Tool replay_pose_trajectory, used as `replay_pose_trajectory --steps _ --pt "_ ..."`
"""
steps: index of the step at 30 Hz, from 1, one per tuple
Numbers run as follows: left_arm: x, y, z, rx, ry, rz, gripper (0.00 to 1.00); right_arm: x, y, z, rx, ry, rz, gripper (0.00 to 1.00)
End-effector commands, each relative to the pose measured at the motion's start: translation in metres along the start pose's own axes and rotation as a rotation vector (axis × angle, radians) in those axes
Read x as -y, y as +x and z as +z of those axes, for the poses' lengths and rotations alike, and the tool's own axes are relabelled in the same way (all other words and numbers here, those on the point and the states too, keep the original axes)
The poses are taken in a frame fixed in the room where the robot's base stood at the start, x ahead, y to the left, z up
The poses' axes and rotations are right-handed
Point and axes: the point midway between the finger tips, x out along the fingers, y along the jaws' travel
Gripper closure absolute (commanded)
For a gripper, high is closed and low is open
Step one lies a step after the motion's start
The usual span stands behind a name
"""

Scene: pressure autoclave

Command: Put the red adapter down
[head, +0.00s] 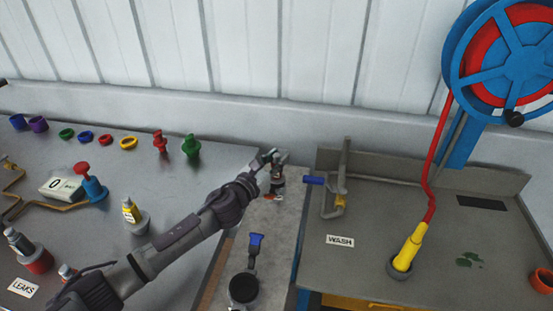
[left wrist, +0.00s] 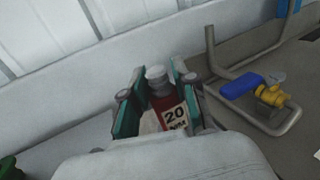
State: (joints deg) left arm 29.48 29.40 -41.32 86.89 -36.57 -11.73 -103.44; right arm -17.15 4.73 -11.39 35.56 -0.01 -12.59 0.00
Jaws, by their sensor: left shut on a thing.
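My left gripper (head: 271,160) reaches over the grey strip between the two benches. In the left wrist view its teal-padded fingers (left wrist: 157,103) are shut around a red bottle-like piece (left wrist: 160,98) with a grey cap and a white label reading 20. This piece looks upright; its lower end is hidden in the wrist view. In the head view it shows small under the fingers (head: 278,180), and I cannot tell whether it touches the surface. A red adapter-like fitting (head: 160,142) stands on the left bench, left of a green one (head: 191,146). My right gripper is out of view.
A bent pipe with a blue-handled valve (head: 314,181) stands just right of the gripper. Coloured rings (head: 85,137), a yellow-labelled bottle (head: 130,212) and a blue fitting (head: 94,188) are on the left bench. A blue-handled round piece (head: 243,288) lies in front. The wash bench (head: 375,215) is right.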

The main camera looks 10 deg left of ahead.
Motion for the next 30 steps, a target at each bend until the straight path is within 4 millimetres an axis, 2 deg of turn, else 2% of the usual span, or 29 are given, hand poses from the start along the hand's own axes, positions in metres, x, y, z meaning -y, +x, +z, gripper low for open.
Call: replay_pose_trajectory --steps 1,2,6,19,30 --pt "0.0 0.0 -0.002 0.001 0.0 -0.001 1.0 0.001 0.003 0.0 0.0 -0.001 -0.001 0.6" --pt "0.0 0.0 -0.003 0.0 0.0 0.0 0.71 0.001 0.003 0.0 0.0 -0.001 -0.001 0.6" --pt "0.0 0.0 -0.002 -0.001 0.0 0.0 0.47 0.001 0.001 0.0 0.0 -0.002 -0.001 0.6" --pt "0.0 -0.003 0.005 -0.001 0.0 0.0 0.47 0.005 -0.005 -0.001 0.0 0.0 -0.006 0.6" --pt "0.0 -0.081 0.001 -0.004 0.002 0.0 0.47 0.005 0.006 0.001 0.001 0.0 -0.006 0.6"
